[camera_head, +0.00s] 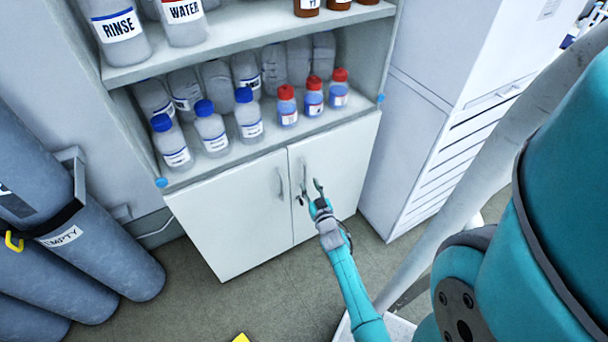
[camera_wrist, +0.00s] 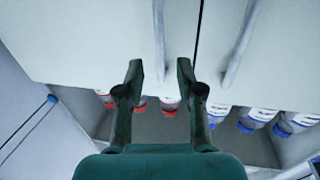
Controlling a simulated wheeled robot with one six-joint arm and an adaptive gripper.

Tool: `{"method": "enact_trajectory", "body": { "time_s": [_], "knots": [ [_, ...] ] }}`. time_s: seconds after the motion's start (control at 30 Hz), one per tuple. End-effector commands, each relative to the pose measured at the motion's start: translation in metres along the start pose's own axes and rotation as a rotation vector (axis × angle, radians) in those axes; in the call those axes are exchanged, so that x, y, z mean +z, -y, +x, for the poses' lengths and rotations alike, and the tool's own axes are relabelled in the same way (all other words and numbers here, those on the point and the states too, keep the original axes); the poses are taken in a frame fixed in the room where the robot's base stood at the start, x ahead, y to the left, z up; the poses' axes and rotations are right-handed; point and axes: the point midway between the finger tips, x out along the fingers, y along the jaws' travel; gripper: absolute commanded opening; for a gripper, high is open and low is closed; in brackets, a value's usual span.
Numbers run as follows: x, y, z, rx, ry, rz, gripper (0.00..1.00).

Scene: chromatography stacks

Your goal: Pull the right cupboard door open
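The right cupboard door (camera_head: 336,160) is white and shut, flush with the left cupboard door (camera_head: 232,212). Its vertical bar handle (camera_head: 304,172) is near the seam between the doors. My gripper (camera_head: 309,192) is in front of this handle, low on it. In the wrist view, where the scene appears upside down, my gripper (camera_wrist: 159,75) is open, with one finger on each side of the right door's handle (camera_wrist: 158,38). I cannot tell how deep the handle lies between the fingers, and no finger clearly touches it. The left door's handle (camera_wrist: 241,45) is outside the fingers.
Above the doors, an open shelf (camera_head: 262,147) holds several blue-capped bottles (camera_head: 211,127) and red-capped bottles (camera_head: 314,96). A white cabinet (camera_head: 405,130) stands close on the right. Grey cylinders (camera_head: 100,240) stand at the left. The floor (camera_head: 260,290) before the doors looks mostly clear.

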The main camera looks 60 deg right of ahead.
Motion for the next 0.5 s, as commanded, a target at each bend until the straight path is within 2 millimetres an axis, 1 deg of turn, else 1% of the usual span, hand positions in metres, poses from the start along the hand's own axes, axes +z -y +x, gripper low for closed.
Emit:
{"method": "enact_trajectory", "body": {
  "time_s": [0.03, 0.2, 0.33, 0.5],
  "knots": [
    [-0.001, 0.000, 0.011, -0.001, -0.002, -0.001, 0.37],
    [-0.001, 0.001, 0.037, -0.001, -0.001, 0.000, 0.37],
    [0.000, 0.001, 0.052, -0.001, 0.000, -0.001, 0.37],
    [0.000, 0.001, 0.061, -0.001, 0.000, 0.000, 0.37]
  ]
}}
